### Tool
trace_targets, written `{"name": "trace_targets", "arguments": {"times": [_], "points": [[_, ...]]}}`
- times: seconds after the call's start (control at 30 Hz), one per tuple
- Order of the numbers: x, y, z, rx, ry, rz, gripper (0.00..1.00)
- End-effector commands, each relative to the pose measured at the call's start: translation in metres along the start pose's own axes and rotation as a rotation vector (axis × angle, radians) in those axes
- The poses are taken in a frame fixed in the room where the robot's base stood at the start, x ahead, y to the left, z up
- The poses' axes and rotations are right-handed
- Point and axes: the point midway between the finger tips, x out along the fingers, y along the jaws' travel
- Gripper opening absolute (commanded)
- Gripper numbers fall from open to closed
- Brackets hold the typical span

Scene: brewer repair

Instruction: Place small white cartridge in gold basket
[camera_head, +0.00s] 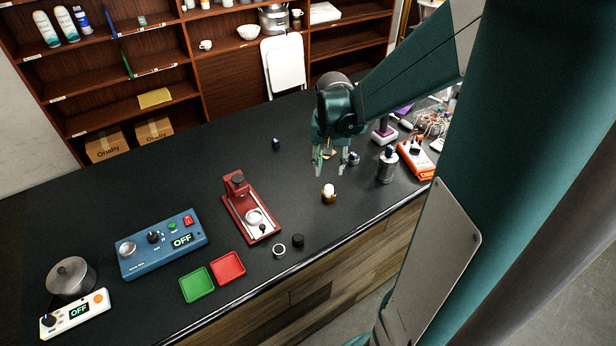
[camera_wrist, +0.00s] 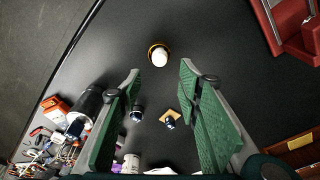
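The small white cartridge (camera_head: 329,188) sits upright in the gold basket (camera_head: 328,198) on the dark counter, right of the red press. In the wrist view, the cartridge (camera_wrist: 160,57) shows as a white round top, with the gold basket (camera_wrist: 151,49) as a ring around it. How deep it sits is hard to tell. My gripper (camera_head: 332,170) is open and empty, raised above the counter behind the basket in the head view. In the wrist view, my open fingers (camera_wrist: 160,75) point toward the cartridge without touching it.
The red press (camera_head: 262,225) stands to the left, with a metal ring (camera_head: 279,251) and black cap (camera_head: 298,240) in front. A dark bottle (camera_head: 387,166) and orange meter (camera_head: 416,160) stand right. Green (camera_head: 196,285) and red (camera_head: 228,267) trays lie front left. Counter around the basket is clear.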

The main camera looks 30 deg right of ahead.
Motion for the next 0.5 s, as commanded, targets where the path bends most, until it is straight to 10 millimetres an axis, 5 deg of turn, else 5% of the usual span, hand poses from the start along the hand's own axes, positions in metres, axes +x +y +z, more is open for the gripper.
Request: {"name": "trace_targets", "arguments": {"times": [0.5], "points": [[-0.055,-0.036,0.047,-0.158,0.087,-0.059,0.34]]}}
